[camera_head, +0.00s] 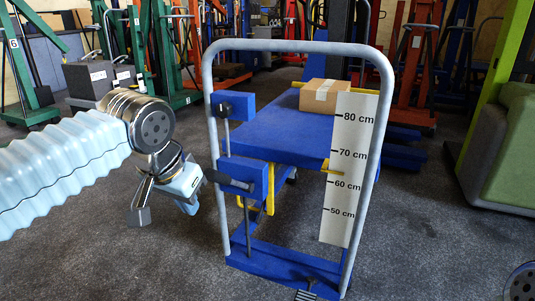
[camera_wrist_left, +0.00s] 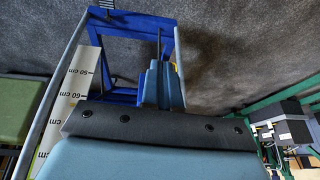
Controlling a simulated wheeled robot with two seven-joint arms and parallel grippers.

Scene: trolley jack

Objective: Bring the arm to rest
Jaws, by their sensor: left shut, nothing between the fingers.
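My left arm reaches in from the left in the head view. Its left gripper (camera_head: 243,185) is shut and empty, and points right at the lower blue block (camera_head: 257,172) on the left post of the blue trolley (camera_head: 270,262). The fingertips overlap that block in the picture; I cannot tell whether they touch it. The shut left gripper (camera_wrist_left: 160,75) also shows in the left wrist view, with the trolley's blue base (camera_wrist_left: 130,28) beyond. An upper blue block (camera_head: 238,105) sits higher on the same post. My right gripper is not in view.
A grey tube frame (camera_head: 300,46) rises around the blue platform (camera_head: 285,128), which carries a cardboard box (camera_head: 325,96). A white height scale (camera_head: 349,170) stands at its right. Green lifting equipment (camera_head: 175,60) is behind left, a green padded block (camera_head: 505,150) right. Carpet is clear front left.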

